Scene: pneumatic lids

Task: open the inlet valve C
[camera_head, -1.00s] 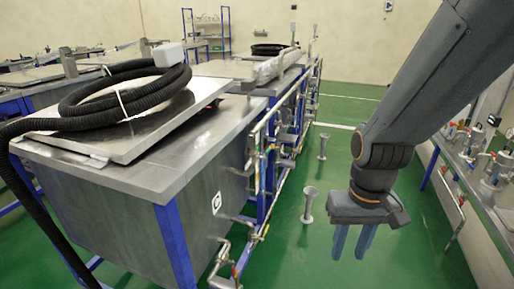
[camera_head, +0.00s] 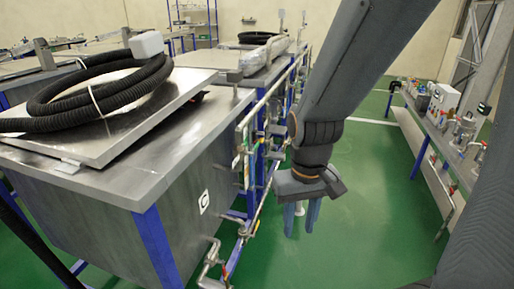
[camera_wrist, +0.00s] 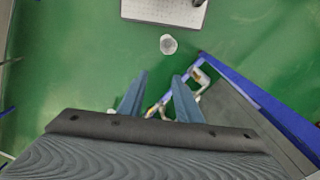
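My gripper (camera_head: 299,228) hangs fingers-down over the green floor, right of the nearest steel tank (camera_head: 110,225). Its two blue fingers stand apart with nothing between them; they also show in the wrist view (camera_wrist: 160,82). The tank carries a small white label (camera_head: 204,201) that looks like a C. Pipework with small coloured valve handles (camera_head: 240,160) runs along the tank's right side. A lower pipe with fittings (camera_head: 212,262) sits near the tank's front corner. I cannot tell which handle is inlet valve C. Pipe fittings also show beyond the fingers in the wrist view (camera_wrist: 200,78).
A black hose (camera_head: 120,95) lies coiled on the tank lid. A bench with equipment (camera_head: 450,135) stands along the right wall. The green floor (camera_head: 370,200) between tank and bench is largely clear. A pale round object (camera_wrist: 168,44) stands on the floor.

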